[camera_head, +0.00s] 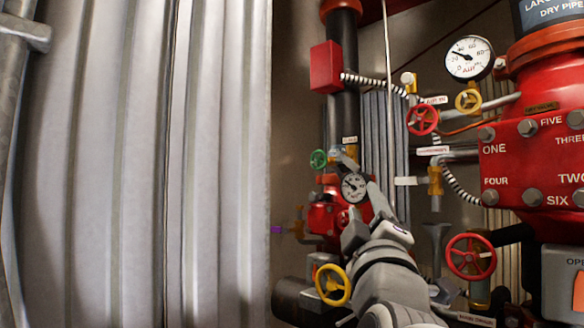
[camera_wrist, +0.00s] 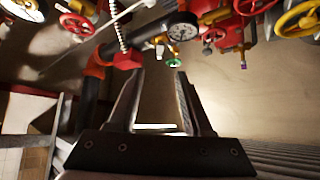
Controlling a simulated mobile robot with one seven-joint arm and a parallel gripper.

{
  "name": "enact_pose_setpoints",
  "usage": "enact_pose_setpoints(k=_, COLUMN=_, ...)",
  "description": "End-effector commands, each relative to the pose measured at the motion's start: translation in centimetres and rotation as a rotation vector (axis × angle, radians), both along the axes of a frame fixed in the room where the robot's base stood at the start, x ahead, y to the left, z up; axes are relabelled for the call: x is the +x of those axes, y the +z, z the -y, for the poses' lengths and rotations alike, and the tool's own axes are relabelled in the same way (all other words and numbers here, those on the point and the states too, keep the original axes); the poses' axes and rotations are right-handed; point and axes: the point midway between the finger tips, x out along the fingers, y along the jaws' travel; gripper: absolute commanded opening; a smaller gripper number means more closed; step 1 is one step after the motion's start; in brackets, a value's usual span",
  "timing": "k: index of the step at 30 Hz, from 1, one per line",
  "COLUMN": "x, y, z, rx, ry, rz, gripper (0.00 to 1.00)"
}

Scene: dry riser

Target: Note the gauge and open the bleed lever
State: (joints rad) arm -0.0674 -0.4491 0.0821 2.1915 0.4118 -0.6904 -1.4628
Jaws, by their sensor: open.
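A large white round gauge (camera_head: 469,58) is at the upper right in the head view, its needle pointing to the upper left. A smaller gauge (camera_head: 354,187) sits lower, on the red valve assembly; a dial (camera_wrist: 183,27) also shows in the wrist view, too small to read. I cannot tell for sure which part is the bleed lever. A small purple-tipped handle (camera_head: 277,229) sticks out left of the red valve; a purple tip also shows in the wrist view (camera_wrist: 243,66). My gripper (camera_wrist: 160,74) is open and empty, apart from the green handwheel (camera_wrist: 174,63) beyond its fingers.
Red handwheels (camera_head: 471,257) and yellow handwheels (camera_head: 333,285) crowd the pipes around my arm. A red box (camera_head: 326,67) is fixed to the black riser pipe. A large red numbered valve body (camera_head: 530,150) stands at right. Corrugated metal (camera_head: 220,160) fills the left.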

Motion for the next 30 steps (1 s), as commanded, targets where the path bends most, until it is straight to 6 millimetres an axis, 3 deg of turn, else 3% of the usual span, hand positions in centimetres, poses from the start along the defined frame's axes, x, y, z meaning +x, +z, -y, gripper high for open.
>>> enact_pose_setpoints(k=21, x=11.2, y=5.9, z=1.4, rx=0.0, ry=0.002, rz=-0.003, gripper=0.5)
enact_pose_setpoints(k=30, x=14.4, y=7.4, z=1.8, rx=0.001, ry=0.003, rz=-0.003, gripper=0.5)
